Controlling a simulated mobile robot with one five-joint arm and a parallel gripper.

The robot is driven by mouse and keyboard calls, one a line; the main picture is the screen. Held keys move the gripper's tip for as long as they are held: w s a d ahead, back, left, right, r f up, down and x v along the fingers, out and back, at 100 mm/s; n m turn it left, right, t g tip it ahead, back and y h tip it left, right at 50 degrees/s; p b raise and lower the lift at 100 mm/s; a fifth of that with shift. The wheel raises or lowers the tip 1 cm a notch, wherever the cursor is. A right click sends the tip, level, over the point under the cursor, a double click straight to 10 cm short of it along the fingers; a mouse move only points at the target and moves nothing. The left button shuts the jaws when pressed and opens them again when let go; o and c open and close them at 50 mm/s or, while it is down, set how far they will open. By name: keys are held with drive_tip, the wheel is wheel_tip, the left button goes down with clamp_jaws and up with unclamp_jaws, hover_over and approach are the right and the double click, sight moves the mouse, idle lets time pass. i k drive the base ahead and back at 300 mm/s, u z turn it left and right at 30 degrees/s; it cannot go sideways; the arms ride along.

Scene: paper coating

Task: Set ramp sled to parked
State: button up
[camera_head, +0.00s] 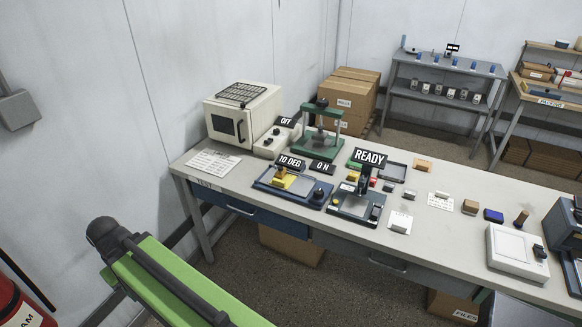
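A low blue ramp device (262,183) sits on the grey table, left of its middle. A yellow block (283,178), which looks like the sled, rests toward its left end. A sign above it reads "10 DEG" (290,162), and another beside it reads "ON" (323,167). A dark knob (318,193) is at the device's right front. Whether the sled is parked cannot be told. My gripper is not in view. A green and black part at the lower left appears to be mine, apart from the table.
A device marked "READY" (369,157) stands close right of the ramp. Behind are a cream oven (240,115), a box marked "OFF" (270,144) and a green press (320,145). Small items and a white scale (516,250) lie right. Floor before the table is partly clear.

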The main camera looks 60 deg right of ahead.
sight(282, 172)
drive_tip(key=z, duration=0.45)
drive_tip(key=i, duration=1)
drive_tip(key=u, duration=0.1)
